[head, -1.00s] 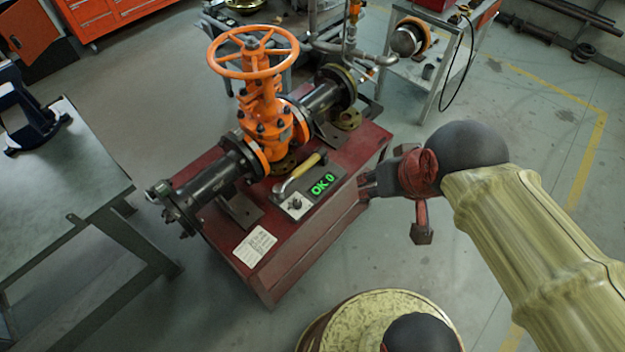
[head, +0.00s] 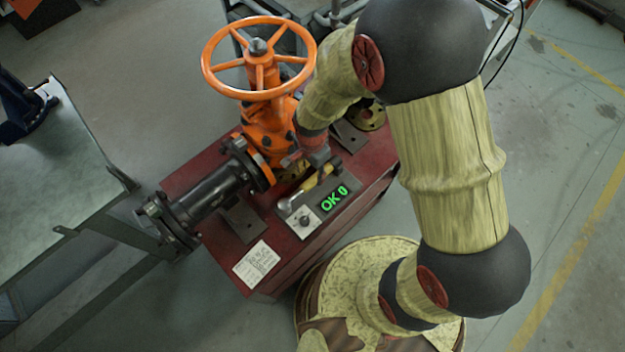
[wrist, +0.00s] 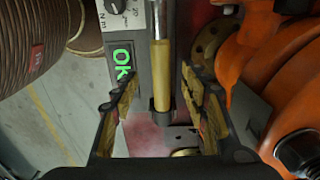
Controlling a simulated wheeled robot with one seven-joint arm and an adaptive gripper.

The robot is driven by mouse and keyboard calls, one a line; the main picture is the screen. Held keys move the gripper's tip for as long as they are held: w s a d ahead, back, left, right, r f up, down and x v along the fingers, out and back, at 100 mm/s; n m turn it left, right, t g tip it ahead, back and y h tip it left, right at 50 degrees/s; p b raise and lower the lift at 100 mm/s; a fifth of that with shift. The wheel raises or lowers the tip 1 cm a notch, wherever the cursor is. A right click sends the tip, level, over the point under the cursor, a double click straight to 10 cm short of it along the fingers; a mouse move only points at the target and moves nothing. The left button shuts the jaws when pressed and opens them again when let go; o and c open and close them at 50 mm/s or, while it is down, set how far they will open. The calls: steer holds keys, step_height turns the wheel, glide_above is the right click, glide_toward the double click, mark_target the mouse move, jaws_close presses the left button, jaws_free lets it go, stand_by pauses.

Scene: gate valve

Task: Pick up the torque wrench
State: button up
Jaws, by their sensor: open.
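The torque wrench (head: 314,185) has a yellow-tan handle and a grey metal head. It lies on the grey tester panel with the green OK 0 display (head: 334,199), on top of the red stand. In the wrist view the wrench handle (wrist: 161,72) runs up the picture between my fingers. My gripper (wrist: 161,98) is open and empty, with one finger on each side of the handle, and I see no contact. In the head view my gripper (head: 318,160) is just over the handle's end, partly hidden by my arm.
The orange gate valve with its handwheel (head: 258,58) stands right beside the wrench, close to my gripper. Black flanged pipe (head: 215,197) runs left from it. A white label (head: 257,264) lies on the red stand (head: 290,265). A workbench (head: 60,170) stands at left.

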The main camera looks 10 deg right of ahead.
mark_target(312, 179)
steer(key=f+b, duration=0.1)
steer(key=f, duration=0.3)
steer(key=f+b, duration=0.1)
steer(key=f, duration=0.2)
steer(key=shift+w+d+f+b, duration=0.15)
steer(key=shift+w+f+b, duration=0.05)
steer(key=shift+f+b, duration=0.2)
steer(key=shift+r, duration=0.1)
steer(key=c, duration=1.1)
jaws_close()
